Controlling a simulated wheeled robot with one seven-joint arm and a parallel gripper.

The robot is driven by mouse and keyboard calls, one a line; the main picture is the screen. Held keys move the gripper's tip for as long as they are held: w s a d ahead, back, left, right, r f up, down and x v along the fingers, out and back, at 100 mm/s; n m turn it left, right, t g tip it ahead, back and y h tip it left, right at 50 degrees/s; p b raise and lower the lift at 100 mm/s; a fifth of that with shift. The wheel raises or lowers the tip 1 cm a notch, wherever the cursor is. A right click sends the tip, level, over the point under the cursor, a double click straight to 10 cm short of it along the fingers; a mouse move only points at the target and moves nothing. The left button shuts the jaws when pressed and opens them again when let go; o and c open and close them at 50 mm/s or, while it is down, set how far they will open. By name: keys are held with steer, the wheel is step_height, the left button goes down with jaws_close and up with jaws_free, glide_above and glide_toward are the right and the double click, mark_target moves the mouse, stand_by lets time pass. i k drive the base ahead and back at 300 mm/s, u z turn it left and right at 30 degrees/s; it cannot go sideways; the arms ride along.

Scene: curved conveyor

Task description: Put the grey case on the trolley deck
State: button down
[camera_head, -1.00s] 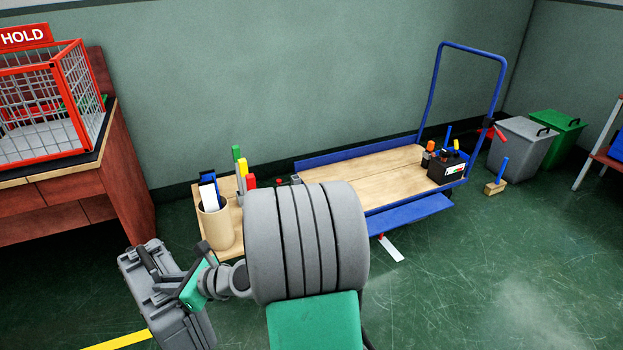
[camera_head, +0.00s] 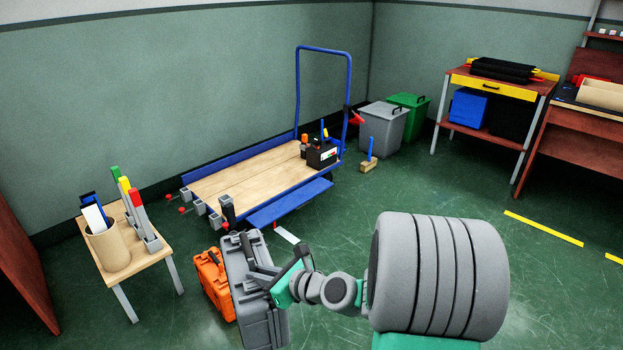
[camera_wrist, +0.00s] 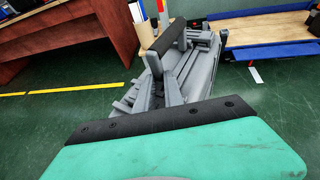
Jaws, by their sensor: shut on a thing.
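The grey case (camera_head: 251,296) hangs upright in my gripper (camera_head: 262,268), at the lower middle of the head view. The trolley (camera_head: 257,173) has a wooden deck with a blue rim and a tall blue push handle, and stands behind the case, against the wall. Its deck also shows at the top right of the wrist view (camera_wrist: 270,30). A black box (camera_head: 322,153) with small items stands at the deck's far right end; the rest of the deck is bare.
An orange case (camera_head: 213,284) is just left of the grey case, partly hidden by it. A blue flap (camera_head: 290,203) juts out along the trolley's front. Grey and green bins (camera_head: 383,128) stand beyond.

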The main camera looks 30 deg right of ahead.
mark_target(255, 178)
steer(key=z, duration=1.15)
steer(key=i, duration=2.4)
steer(key=u, duration=0.95)
steer(key=i, duration=0.7)
steer(key=u, duration=1.05)
steer(key=i, duration=0.4)
steer(key=u, duration=0.25)
